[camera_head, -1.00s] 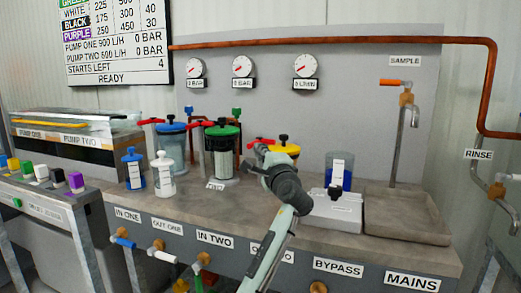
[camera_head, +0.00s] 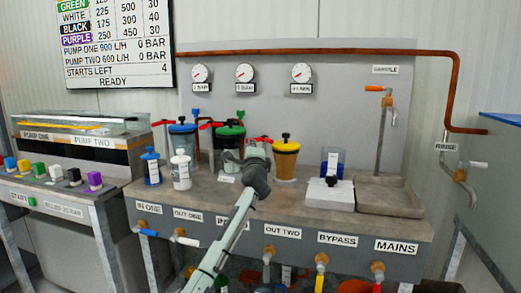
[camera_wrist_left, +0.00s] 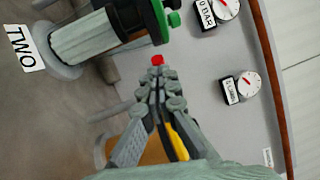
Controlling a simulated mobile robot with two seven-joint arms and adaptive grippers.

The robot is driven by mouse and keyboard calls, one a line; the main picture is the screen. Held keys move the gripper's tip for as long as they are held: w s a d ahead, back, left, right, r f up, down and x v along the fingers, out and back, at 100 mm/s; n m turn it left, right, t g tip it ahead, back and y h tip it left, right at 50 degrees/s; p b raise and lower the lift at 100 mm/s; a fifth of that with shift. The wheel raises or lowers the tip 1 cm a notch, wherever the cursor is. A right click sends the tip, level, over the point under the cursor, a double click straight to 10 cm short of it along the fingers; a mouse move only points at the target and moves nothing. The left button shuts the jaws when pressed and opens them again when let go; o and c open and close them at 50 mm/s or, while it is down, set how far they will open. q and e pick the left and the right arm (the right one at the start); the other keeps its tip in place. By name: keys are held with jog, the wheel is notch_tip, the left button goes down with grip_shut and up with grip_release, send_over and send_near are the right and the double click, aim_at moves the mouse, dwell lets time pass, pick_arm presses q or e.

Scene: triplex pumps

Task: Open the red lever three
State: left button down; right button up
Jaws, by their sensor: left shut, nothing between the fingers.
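Three red levers show in the head view: one (camera_head: 162,122) by the blue-lidded canister, one (camera_head: 210,125) by the green-lidded canister (camera_head: 236,133), and the third (camera_head: 257,139) left of the yellow canister (camera_head: 286,160). The rest of that lever is hidden. My right gripper is not in view.
The canister labelled TWO (camera_wrist_left: 95,38) is close beside the left gripper. Blue-capped (camera_head: 151,167) and white (camera_head: 181,170) bottles stand on the bench to the left. A white box (camera_head: 330,195) and a sink (camera_head: 390,196) are to the right. Gauges (camera_head: 244,73) hang behind.

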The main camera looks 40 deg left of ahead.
pick_arm(q)
jog(key=shift+w+a, duration=0.1)
jog(key=shift+a, duration=0.5)
dwell(0.5)
